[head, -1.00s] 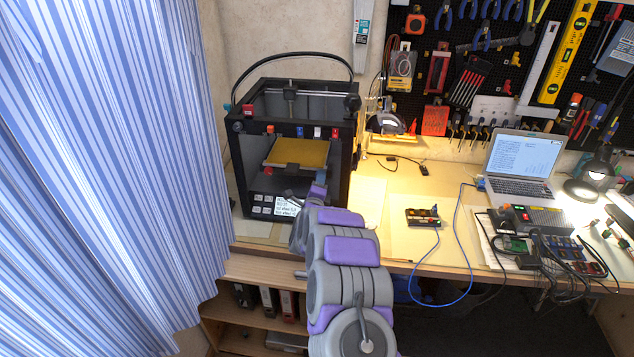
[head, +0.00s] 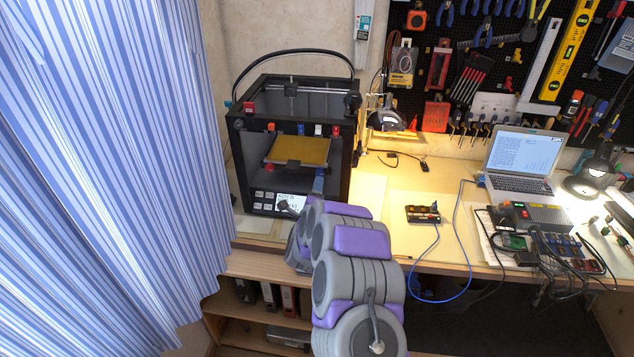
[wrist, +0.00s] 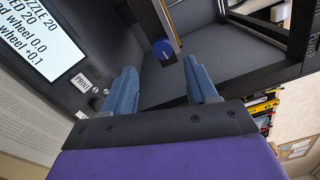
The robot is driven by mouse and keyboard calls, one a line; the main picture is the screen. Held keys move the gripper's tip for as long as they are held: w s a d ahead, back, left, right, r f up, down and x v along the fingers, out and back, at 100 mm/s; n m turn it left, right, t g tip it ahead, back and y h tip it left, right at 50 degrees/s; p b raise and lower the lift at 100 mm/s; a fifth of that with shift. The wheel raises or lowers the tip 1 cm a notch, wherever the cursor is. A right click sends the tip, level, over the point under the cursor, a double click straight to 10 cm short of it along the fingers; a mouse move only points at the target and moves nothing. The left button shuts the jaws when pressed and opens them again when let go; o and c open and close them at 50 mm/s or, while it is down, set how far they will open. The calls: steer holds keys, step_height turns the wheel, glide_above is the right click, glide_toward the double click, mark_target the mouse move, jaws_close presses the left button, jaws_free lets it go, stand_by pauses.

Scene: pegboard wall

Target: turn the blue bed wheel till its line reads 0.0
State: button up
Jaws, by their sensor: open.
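The blue bed wheel (wrist: 163,48) is a small round knob under the print bed's edge, seen in the wrist view. Its line is too small to read. My gripper (wrist: 160,66) is open and empty, its two blue-grey fingers pointing at the wheel. The wheel appears beyond the fingertips, between them and apart from them.
The printer's dark frame posts stand close around the fingers. A red wheel (head: 268,168) shows at the bed's left. A blue striped curtain (head: 110,180) hangs at the left. To the right, the desk holds a small device with a blue cable (head: 423,214) and a laptop (head: 520,165).

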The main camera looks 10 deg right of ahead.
steer(key=p+v, duration=0.2)
steer(key=v, duration=0.9)
steer(key=shift+s+f, duration=0.15)
